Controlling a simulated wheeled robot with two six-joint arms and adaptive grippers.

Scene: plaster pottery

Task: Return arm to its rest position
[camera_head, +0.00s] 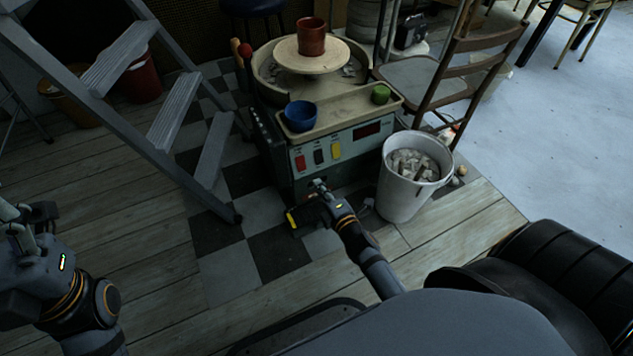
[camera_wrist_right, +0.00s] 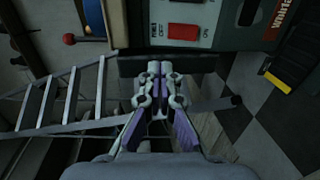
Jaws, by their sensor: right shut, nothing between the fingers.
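My right arm reaches from the lower right of the head view toward the front of a pottery wheel machine (camera_head: 345,170). My right gripper (camera_head: 318,184) is shut and empty close to the panel's lower part. In the right wrist view its fingers (camera_wrist_right: 160,68) are together, just below the red power switch (camera_wrist_right: 184,30); I cannot tell whether they touch the machine. My left gripper (camera_head: 28,218) is at the left edge of the head view, partly cut off, and its opening is unclear.
A grey stepladder (camera_head: 172,110) stands left of the machine. A white bucket of scraps (camera_head: 388,185) stands at its right, with a wooden chair (camera_head: 440,85) behind. A black item with a yellow edge (camera_wrist_right: 283,72) lies on the checkered floor. Open floor lies front left.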

